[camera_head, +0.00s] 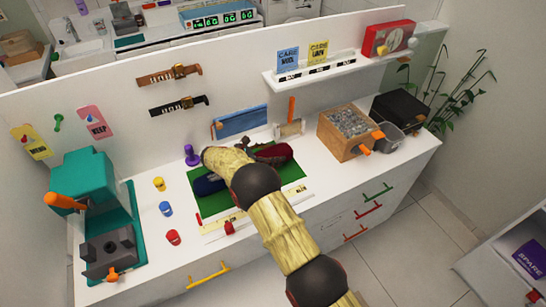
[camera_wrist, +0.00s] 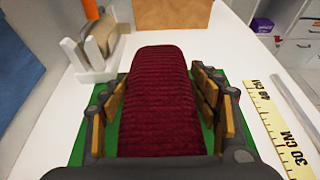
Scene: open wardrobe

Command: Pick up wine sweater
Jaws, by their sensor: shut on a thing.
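The wine sweater (camera_wrist: 155,100) is a dark red ribbed knit bundle in the middle of the wrist view. My gripper (camera_wrist: 158,92) has its wood-padded fingers on both sides of it and is shut on it. In the head view the wine sweater (camera_head: 274,153) shows at the back right of a green mat (camera_head: 290,171), partly hidden behind my arm. In the wrist view green mat shows on both sides below the sweater. I cannot tell whether the sweater touches the mat.
A dark blue bundle (camera_head: 207,185) lies on the mat's left. A white holder (camera_wrist: 90,58) stands behind. A wooden box (camera_head: 346,133) is to the right, a teal machine (camera_head: 85,190) to the left, with small coloured pieces between.

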